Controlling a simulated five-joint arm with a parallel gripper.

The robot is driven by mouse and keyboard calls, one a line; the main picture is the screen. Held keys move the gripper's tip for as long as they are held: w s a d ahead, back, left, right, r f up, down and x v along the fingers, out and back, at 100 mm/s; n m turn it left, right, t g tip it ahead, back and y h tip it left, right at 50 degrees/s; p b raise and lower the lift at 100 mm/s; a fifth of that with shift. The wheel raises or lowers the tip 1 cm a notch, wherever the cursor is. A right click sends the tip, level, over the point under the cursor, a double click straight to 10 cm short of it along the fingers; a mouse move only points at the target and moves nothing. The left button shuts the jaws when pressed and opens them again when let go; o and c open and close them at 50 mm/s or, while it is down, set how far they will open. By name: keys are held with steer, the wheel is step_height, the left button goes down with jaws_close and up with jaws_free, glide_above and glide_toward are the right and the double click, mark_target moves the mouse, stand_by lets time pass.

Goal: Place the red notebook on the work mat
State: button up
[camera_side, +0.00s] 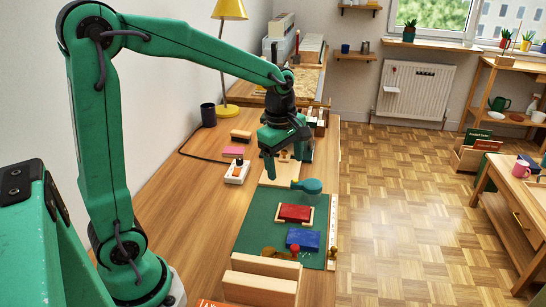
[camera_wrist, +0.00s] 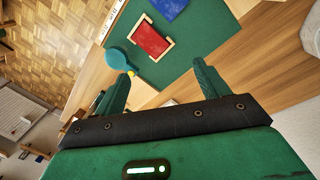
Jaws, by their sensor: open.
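The red notebook (camera_side: 296,213) lies flat over the green work mat (camera_side: 259,233), with light wooden edging at its sides. The wrist view also shows the red notebook (camera_wrist: 151,40) with wooden corner pieces beside it, on the mat (camera_wrist: 185,48). A blue notebook (camera_side: 301,239) lies on the mat nearer the side camera. My gripper (camera_side: 287,167) is open and hangs above the far end of the mat, apart from the red notebook. In the wrist view my gripper (camera_wrist: 163,80) shows two spread fingers with nothing between them.
A teal paddle-shaped object (camera_side: 308,186) is at the mat's far right edge, near my gripper. A red-topped object (camera_side: 295,249) and wooden blocks (camera_side: 262,277) are at the near end.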

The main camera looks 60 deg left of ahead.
steer(key=s+d+r+m+t, duration=0.1)
steer(key=s+r+m+t, duration=0.1)
steer(key=s+m, duration=0.6)
steer(key=s+d+r+m+t, duration=0.2)
steer(key=s+m, duration=0.6)
steer(key=m, duration=0.4)
steer(key=shift+s+d+r, duration=0.25)
steer(key=shift+d+r, duration=0.05)
steer(key=shift+r, duration=0.45)
